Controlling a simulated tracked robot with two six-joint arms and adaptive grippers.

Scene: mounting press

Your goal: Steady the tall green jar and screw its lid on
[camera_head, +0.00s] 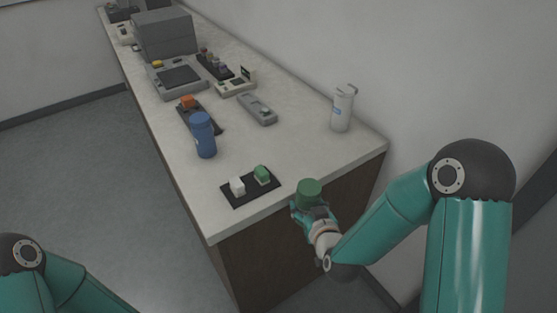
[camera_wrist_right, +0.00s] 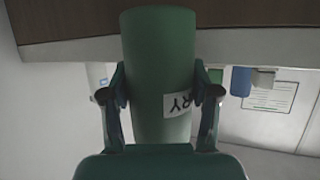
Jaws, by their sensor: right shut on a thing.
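My right gripper (camera_head: 308,212) is shut on the tall green jar (camera_head: 309,190), just off the bench's front right edge. In the right wrist view the jar (camera_wrist_right: 156,70) stands between the two fingers (camera_wrist_right: 160,97), with a white label (camera_wrist_right: 180,103) on its side that reads "RY" upside down. Whether the jar is lidded I cannot tell. A small green piece (camera_head: 262,174), possibly a lid, sits on a black mat (camera_head: 251,199) beside a small white piece (camera_head: 237,186). My left gripper is out of view; only part of my left arm shows at bottom left.
A blue jar (camera_head: 203,137) stands behind the mat. A white dispenser bottle (camera_head: 342,108) is near the bench's right edge. A grey press (camera_head: 164,37) and several small devices fill the far bench (camera_head: 299,137). The bench front right of the mat is clear.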

